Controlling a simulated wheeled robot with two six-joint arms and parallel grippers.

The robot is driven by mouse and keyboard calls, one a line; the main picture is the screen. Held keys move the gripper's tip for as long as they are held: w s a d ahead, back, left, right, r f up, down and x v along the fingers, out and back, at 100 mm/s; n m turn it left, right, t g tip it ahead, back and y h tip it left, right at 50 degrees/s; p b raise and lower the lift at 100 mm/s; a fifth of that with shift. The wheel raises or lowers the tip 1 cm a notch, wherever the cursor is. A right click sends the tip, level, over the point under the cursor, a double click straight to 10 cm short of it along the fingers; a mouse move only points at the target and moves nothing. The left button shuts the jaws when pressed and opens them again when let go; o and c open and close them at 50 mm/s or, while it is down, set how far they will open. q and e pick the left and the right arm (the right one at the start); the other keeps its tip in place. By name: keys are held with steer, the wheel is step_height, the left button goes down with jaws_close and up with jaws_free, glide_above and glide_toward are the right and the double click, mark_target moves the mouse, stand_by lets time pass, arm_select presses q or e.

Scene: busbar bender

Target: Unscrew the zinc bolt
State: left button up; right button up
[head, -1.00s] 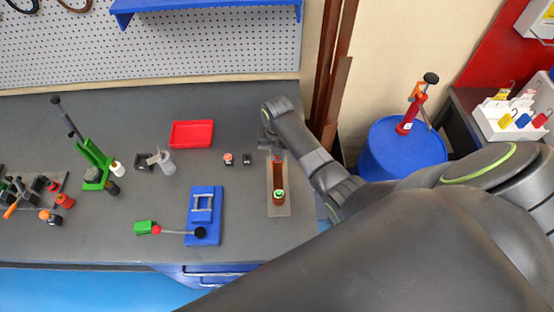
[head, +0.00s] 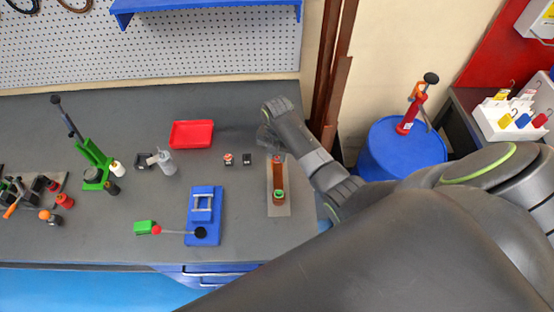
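My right arm reaches in from the right. Its gripper (head: 268,137) is over the bench beside the far end of a copper-coloured bar (head: 279,175). The fingers are small and dark, and I cannot tell whether they are open or shut. The bar stands on a narrow grey plate (head: 285,209), with a green-ringed part (head: 279,195) at its near end. A small reddish-brown part (head: 278,158) shows at its far end, close to the gripper; contact is unclear. I cannot make out the zinc bolt at this size. My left gripper is not in view.
Left of the plate are a blue bender-like device (head: 205,222), a red tray (head: 192,134), a spray bottle (head: 166,162) and a green lever press (head: 93,165). A blue drum (head: 402,150) stands right of the bench. The bench behind the red tray is clear.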

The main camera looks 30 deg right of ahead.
steer(key=shift+m, duration=0.9)
steer(key=m, duration=0.4)
steer(key=shift+m, duration=0.9)
steer(key=m, duration=0.4)
steer(key=shift+w+m, duration=0.1)
steer(key=shift+m, duration=0.7)
